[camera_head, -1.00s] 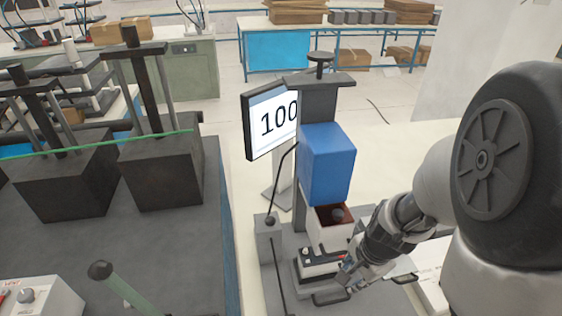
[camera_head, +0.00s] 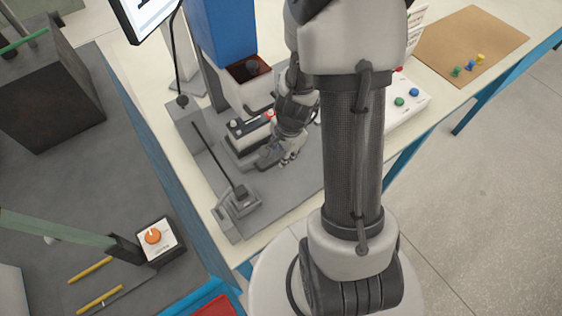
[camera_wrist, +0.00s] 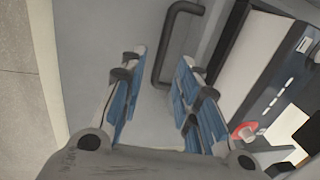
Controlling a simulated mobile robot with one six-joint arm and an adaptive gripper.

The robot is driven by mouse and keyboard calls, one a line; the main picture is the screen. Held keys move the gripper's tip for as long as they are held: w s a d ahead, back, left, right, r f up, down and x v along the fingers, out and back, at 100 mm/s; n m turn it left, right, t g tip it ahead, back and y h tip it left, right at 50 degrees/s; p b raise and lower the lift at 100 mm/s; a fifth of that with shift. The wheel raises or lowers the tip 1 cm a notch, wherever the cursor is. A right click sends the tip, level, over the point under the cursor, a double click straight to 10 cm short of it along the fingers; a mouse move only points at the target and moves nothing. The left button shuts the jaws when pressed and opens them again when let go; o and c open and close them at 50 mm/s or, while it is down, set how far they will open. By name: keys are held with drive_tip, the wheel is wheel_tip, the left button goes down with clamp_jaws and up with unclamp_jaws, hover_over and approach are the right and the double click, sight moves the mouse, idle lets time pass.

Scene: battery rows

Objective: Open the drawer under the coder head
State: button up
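The blue coder head (camera_head: 226,35) stands on its column at the top of the head view, with a dark red open-topped box (camera_head: 248,72) beneath it. Below that is a low white and black unit (camera_head: 246,128) with a small red knob; it also shows at the right of the wrist view (camera_wrist: 268,95). A dark loop handle (camera_wrist: 157,62) lies ahead of my gripper (camera_wrist: 162,64). My gripper is open, its blue-padded fingers apart, and the handle's near end shows between the fingertips. I cannot tell whether they touch. In the head view my gripper (camera_head: 284,154) partly hides the unit's front.
A white panel with green and blue buttons (camera_head: 405,100) is right of my arm. A brown board (camera_head: 470,45) with coloured pins lies farther right. A small grey fixture (camera_head: 237,208) stands near the bench's front edge. A box with an orange knob (camera_head: 155,238) is lower left.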

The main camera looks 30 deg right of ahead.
drive_tip(key=shift+w+f+b, duration=0.2)
drive_tip(key=shift+f+b, duration=0.25)
drive_tip(key=shift+f, duration=0.4)
drive_tip(key=shift+w+f+b, duration=0.15)
drive_tip(key=shift+f+b, duration=0.3)
drive_tip(key=shift+f, duration=0.4)
drive_tip(key=shift+c, duration=0.2)
clamp_jaws()
